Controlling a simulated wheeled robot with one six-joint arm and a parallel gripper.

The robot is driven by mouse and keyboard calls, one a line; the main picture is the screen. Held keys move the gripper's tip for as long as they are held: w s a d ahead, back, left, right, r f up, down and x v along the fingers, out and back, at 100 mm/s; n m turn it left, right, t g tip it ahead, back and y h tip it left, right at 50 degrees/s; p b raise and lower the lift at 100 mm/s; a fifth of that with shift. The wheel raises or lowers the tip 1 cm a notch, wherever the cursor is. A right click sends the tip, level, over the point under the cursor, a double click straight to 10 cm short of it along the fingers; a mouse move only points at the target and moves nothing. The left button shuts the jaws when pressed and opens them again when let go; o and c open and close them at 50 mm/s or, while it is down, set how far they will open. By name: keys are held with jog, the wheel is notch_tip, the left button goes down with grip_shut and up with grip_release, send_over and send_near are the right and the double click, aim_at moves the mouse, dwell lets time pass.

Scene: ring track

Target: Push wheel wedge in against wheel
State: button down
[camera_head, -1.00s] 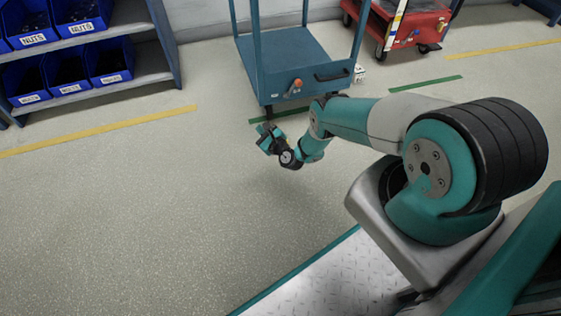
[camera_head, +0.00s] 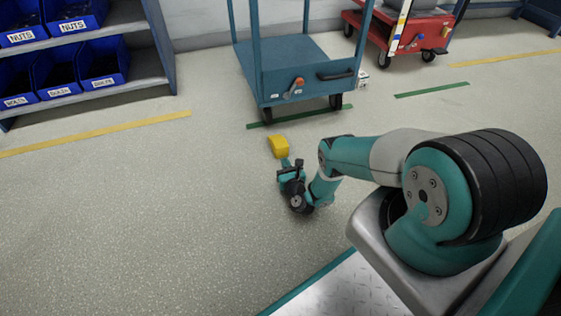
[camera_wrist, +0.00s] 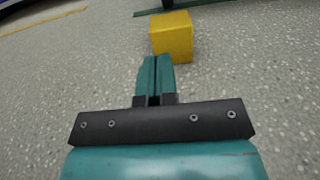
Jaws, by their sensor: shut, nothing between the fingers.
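The yellow wheel wedge (camera_head: 278,146) lies on the floor in front of the blue cart (camera_head: 306,80). A gap of bare floor shows between the wedge and the cart's near left wheel (camera_head: 267,114). My gripper (camera_head: 286,164) is low over the floor, on the near side of the wedge, pointing at it. In the wrist view the closed fingers (camera_wrist: 154,72) end at or very near the wedge's near face (camera_wrist: 172,40); I cannot tell whether they touch. The fingers are shut and empty.
A green floor line (camera_head: 300,116) runs under the cart's near edge. A shelf with blue bins (camera_head: 80,70) stands at the left, and a red cart (camera_head: 400,35) at the back right. The floor at the left is clear.

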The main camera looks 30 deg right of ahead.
aim_at(279, 149)
jog(key=b+x, duration=0.1)
jog(key=b, duration=0.1)
jog(key=b+x, duration=0.1)
jog(key=x, duration=0.1)
jog(key=b+x, duration=0.1)
jog(key=b, duration=0.1)
jog(key=shift+w+d+f+b, duration=0.1)
jog(key=shift+w+f+b, duration=0.2)
jog(key=shift+b, duration=0.05)
jog(key=shift+w+r+b, duration=0.2)
jog(key=shift+w+b, duration=0.15)
jog(key=shift+b, duration=0.15)
jog(key=shift+d+r, duration=0.1)
